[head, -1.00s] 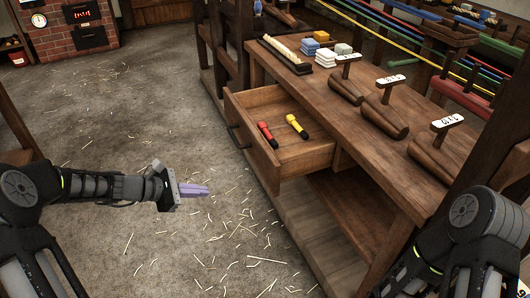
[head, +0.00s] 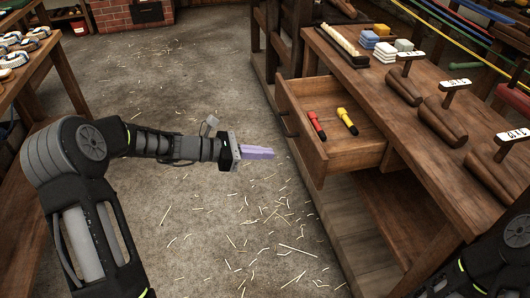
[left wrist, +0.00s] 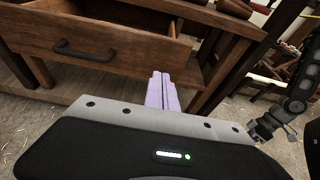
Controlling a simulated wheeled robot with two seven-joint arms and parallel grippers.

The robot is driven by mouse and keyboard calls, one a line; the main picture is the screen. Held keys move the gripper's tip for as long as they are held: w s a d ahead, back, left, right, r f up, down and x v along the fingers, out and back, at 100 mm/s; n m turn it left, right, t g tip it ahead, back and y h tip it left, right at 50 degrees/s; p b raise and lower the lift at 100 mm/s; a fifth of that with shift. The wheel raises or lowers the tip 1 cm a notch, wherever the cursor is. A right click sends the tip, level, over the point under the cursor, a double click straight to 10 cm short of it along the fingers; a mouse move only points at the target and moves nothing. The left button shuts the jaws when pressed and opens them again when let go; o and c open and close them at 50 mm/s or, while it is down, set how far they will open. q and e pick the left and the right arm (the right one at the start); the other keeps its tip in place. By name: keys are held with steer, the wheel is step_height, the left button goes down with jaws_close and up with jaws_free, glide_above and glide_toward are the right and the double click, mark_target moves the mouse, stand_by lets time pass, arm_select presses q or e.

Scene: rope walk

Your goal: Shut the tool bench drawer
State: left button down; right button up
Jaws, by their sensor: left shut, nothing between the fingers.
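The wooden drawer (head: 305,145) of the tool bench (head: 440,150) stands pulled out in the head view. A red tool (head: 316,124) and a yellow tool (head: 347,121) lie inside it. My left gripper (head: 260,153) is shut and empty, its purple fingers pointing right, a short way left of the drawer front. In the left wrist view the drawer front (left wrist: 110,52) and its dark handle (left wrist: 84,52) show beyond the fingers (left wrist: 161,92), which point toward the right part of the front. A gap seems to remain between them.
On the bench top are several wooden cones (head: 443,118) with labels and stacked blocks (head: 385,50). A table (head: 40,60) with rope coils stands at the left. The straw-strewn floor (head: 200,220) between is open.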

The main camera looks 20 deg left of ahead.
mark_target(312, 153)
arm_select(q)
steer(key=x, duration=0.3)
steer(key=b+x, duration=0.1)
steer(key=x, duration=0.3)
steer(key=r+x, duration=0.1)
steer(key=x, duration=0.3)
steer(key=shift+w+d+f, duration=0.1)
steer(key=shift+w+d, duration=0.1)
steer(key=shift+d, duration=0.1)
steer(key=w+d, duration=0.3)
steer(key=d, duration=0.2)
steer(key=w+d+p, duration=0.1)
steer(key=w+d, duration=0.3)
steer(key=d, duration=0.2)
steer(key=w+d+p, duration=0.1)
steer(key=w+d, duration=0.3)
steer(key=d, duration=0.2)
steer(key=shift+d, duration=0.25)
steer(key=shift+w+d, duration=0.1)
steer(key=shift+d, duration=0.05)
steer(key=shift+d+r, duration=0.1)
steer(key=shift+r, duration=0.25)
